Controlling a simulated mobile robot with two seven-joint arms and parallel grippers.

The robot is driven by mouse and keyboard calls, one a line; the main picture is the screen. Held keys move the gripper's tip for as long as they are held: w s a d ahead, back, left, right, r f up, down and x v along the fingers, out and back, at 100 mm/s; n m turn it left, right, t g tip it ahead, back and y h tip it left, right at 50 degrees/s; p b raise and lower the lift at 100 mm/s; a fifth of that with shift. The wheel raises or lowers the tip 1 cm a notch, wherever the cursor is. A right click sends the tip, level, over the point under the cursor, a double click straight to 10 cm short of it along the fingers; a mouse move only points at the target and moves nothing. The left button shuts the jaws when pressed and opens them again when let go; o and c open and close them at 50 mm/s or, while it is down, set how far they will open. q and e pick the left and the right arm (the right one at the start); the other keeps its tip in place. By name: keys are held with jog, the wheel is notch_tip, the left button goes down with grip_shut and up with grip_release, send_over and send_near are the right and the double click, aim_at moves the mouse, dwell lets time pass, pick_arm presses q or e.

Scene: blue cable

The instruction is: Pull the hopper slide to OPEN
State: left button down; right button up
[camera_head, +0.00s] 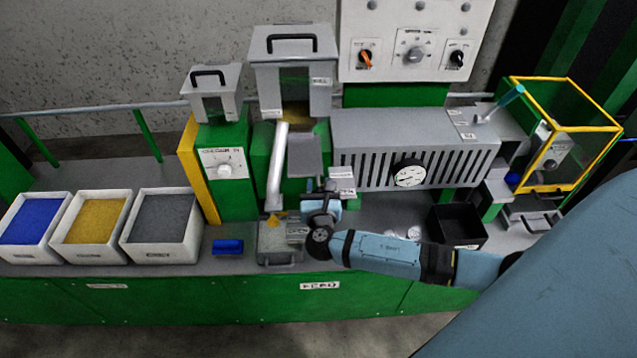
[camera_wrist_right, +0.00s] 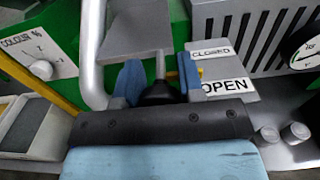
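The hopper (camera_head: 292,85) is a grey lidded box with a window, standing on a green housing. Below it is a grey slide plate (camera_head: 303,155), also in the right wrist view (camera_wrist_right: 143,25). Beside the slide are a CLOSED label (camera_wrist_right: 211,50) and an OPEN label (camera_wrist_right: 225,87). The slide handle, a grey rod with a dark knob (camera_wrist_right: 158,91), stands between the blue fingers of my right gripper (camera_wrist_right: 160,78). The fingers appear to press the knob from both sides. In the head view my right gripper (camera_head: 322,205) hides the handle. My left gripper is not in view.
A slanted grey pipe (camera_head: 278,165) runs close left of my right gripper, down towards a grey tray (camera_head: 278,238). A slotted grey box with a dial (camera_head: 409,173) stands to the right. A black bin (camera_head: 456,226) and small metal discs (camera_head: 413,232) lie on the bench.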

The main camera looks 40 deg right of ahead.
jog(key=o, duration=0.3)
jog(key=shift+s+a+f, duration=0.1)
jog(key=shift+s, duration=0.05)
jog(key=shift+o, duration=0.5)
jog(key=shift+s, duration=0.1)
jog(key=shift+s+a, duration=0.2)
jog(key=shift+s, duration=0.1)
jog(key=b+v, duration=0.2)
jog(key=v, duration=1.1)
jog(key=shift+s, duration=0.1)
